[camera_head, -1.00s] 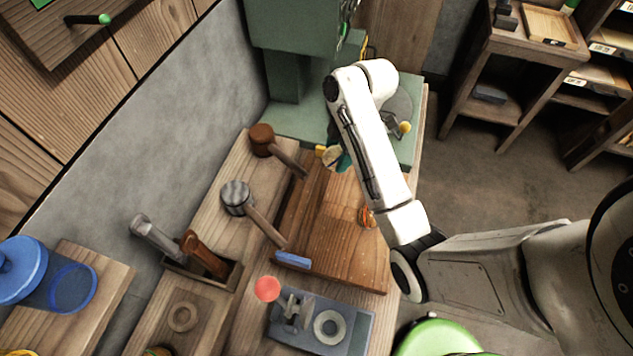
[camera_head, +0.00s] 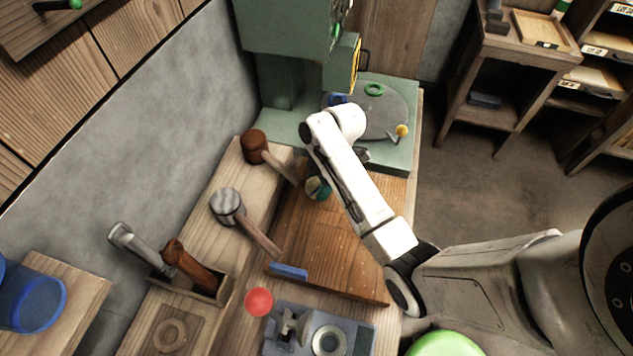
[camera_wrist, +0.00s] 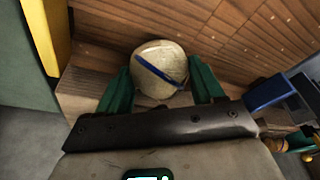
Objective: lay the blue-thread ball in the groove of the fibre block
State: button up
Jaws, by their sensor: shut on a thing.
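The blue-thread ball (camera_wrist: 152,57) is a pale cream ball with a dark blue band across it, seen in the wrist view. My gripper (camera_wrist: 160,72) has its green fingers on either side of it, shut on the ball. In the head view my gripper (camera_head: 318,188) shows small and partly covered by my white arm, over the far left part of the brown wooden board (camera_head: 335,250). The ball appears held above wood. I cannot pick out the fibre block or its groove for sure in either view.
Two mallets (camera_head: 228,206) (camera_head: 254,147) lie along the board's left side. A blue-grey fixture (camera_head: 362,338) and a red ball (camera_head: 259,302) are at the front. A green machine (camera_head: 395,155) stands at the back. The middle of the board is clear.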

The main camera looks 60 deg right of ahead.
jog(key=shift+w+a+f, duration=0.1)
jog(key=shift+w+f, duration=0.15)
jog(key=shift+f, duration=0.35)
jog(key=shift+f, duration=0.35)
jog(key=o, duration=1.1)
jog(key=shift+r, duration=0.1)
